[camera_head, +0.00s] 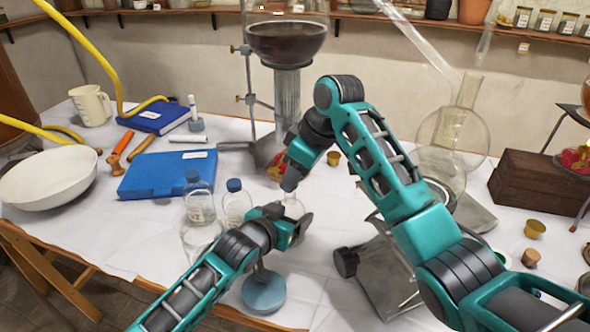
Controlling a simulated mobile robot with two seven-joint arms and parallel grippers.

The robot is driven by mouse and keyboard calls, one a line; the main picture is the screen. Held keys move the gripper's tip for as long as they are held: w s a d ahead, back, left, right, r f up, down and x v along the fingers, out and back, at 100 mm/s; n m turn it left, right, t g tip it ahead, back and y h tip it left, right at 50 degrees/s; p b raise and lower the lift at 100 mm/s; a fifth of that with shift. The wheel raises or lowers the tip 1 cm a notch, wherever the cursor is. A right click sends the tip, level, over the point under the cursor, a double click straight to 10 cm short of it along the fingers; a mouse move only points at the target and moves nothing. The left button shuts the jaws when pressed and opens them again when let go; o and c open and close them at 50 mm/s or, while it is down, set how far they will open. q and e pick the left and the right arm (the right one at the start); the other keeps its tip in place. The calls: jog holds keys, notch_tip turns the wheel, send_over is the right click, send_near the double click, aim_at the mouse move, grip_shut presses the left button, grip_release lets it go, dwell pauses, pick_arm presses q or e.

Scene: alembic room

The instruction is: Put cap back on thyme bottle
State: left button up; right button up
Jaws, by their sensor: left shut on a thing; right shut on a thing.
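A small clear glass bottle (293,207), which I take to be the thyme bottle, stands in the jaws of my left gripper (299,228). Its label is not readable here. My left gripper is shut on it from the left, low over the white-covered table. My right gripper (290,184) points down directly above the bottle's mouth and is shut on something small. That is probably the cap, but the fingers hide it. I cannot tell whether it touches the bottle's neck.
Two blue-capped bottles (237,204) and a glass beaker (199,238) stand close left of my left gripper. A round blue-topped object (264,293) is in front. A blue book (166,174) and white bowl (48,179) lie left. A large flask with dark liquid (287,42) stands behind.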

aim_at(295, 206)
jog(key=shift+f, duration=0.1)
jog(key=shift+f, duration=0.8)
jog(key=shift+f, duration=0.65)
pick_arm(q)
grip_shut()
pick_arm(e)
jog(key=o, duration=1)
jog(key=shift+r, duration=2.3)
jog(key=shift+c, duration=0.4)
